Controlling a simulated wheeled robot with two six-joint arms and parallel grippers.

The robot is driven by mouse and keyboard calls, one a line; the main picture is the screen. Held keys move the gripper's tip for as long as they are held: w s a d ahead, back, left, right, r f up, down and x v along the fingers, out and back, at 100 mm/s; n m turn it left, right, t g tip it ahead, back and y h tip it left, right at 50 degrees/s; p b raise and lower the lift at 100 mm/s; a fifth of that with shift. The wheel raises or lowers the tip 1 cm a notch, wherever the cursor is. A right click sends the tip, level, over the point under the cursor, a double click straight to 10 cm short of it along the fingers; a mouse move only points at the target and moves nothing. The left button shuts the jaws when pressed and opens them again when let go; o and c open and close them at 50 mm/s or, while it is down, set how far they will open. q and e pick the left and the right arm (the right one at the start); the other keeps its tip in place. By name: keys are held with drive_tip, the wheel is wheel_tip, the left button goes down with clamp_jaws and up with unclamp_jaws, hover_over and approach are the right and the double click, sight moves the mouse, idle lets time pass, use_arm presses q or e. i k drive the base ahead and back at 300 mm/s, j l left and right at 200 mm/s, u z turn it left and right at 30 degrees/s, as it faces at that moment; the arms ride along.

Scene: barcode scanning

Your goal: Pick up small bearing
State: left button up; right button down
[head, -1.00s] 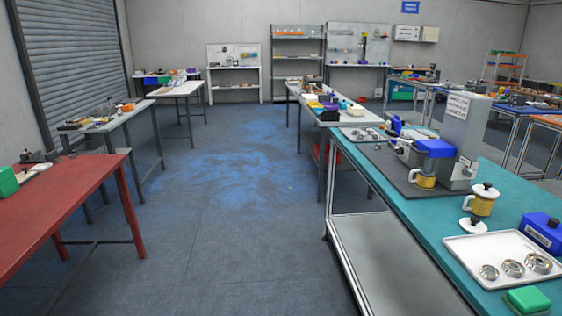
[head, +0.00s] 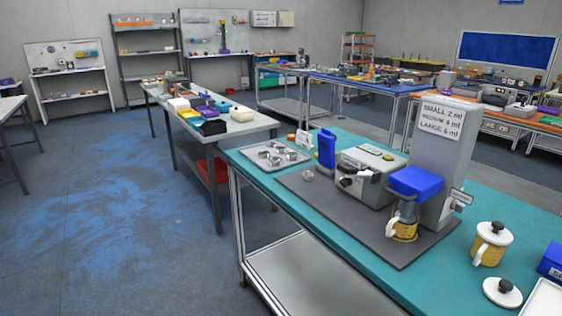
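A metal tray (head: 248,155) at the far left end of the teal workbench holds several round metal parts (head: 276,156) that look like bearings; I cannot tell their sizes apart surely. A single small metallic piece (head: 308,174) sits on the dark mat (head: 330,212) beside the blue upright block. At the bottom right corner only an edge of a white tray (head: 545,300) shows, and its contents are out of view. Neither of my grippers is in view.
On the mat stand a grey box machine (head: 368,178) and a grey column (head: 440,160) with a blue head over a yellow jar (head: 404,228). A lidded yellow jar (head: 490,243) and a white lid (head: 502,292) are to the right. The floor at left is clear.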

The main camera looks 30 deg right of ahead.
sight(310, 176)
drive_tip(key=i+j, duration=0.1)
drive_tip(key=i, duration=1.8)
drive_tip(key=i+z, duration=0.1)
drive_tip(key=z, duration=0.85)
drive_tip(key=i+z, duration=0.15)
drive_tip(key=z, duration=0.35)
drive_tip(key=j+z, duration=0.1)
drive_tip(key=z, duration=0.4)
